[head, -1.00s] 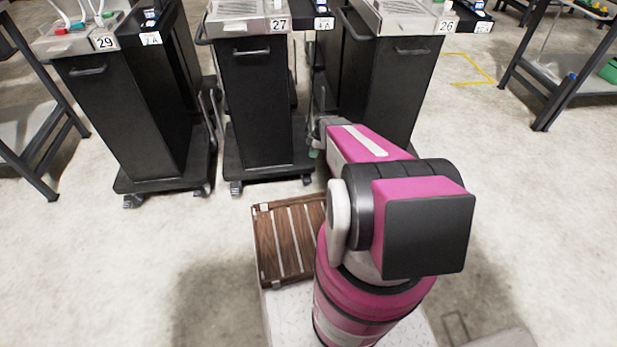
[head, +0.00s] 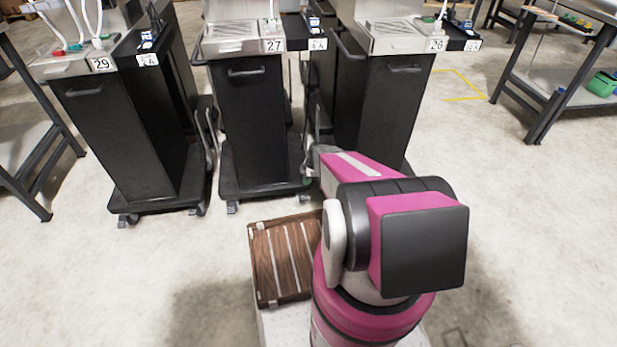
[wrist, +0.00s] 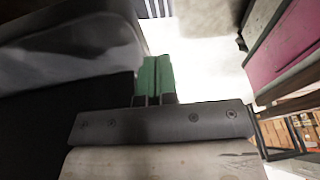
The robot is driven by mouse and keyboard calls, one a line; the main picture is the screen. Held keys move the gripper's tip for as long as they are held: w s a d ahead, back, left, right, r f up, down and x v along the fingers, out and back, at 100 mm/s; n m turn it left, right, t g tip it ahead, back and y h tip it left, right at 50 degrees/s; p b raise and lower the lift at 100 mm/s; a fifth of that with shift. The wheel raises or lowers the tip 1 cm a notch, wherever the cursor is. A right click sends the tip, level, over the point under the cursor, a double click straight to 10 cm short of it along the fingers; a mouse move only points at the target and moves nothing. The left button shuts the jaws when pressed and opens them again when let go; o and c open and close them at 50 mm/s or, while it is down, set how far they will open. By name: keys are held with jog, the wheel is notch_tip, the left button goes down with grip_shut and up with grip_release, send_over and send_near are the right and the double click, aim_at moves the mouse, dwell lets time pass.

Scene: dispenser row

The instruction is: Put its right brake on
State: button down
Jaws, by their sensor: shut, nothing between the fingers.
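The dispenser cart numbered 27 (head: 253,130) stands upright in the middle of the head view on a dark wheeled base (head: 262,191). Its right front castor (head: 303,198) shows small at the base's right corner; I cannot make out its brake lever. My gripper's green fingertips (head: 307,182) are beside that corner, mostly hidden by my arm. In the wrist view the two green fingers (wrist: 155,78) lie together, shut and empty. A dark grey surface fills the left of that view, close to the fingers; whether they touch it is unclear.
Cart 29 (head: 125,130) stands to the left and cart 26 (head: 385,110) to the right, with narrow gaps. Metal-framed tables stand at the far left (head: 25,150) and far right (head: 560,85).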

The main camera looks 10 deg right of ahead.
aim_at(303, 198)
jog(key=x, duration=0.5)
jog(key=d+x, duration=0.1)
jog(key=x, duration=0.2)
jog(key=shift+s+f, duration=0.35)
jog(key=shift+f, duration=0.1)
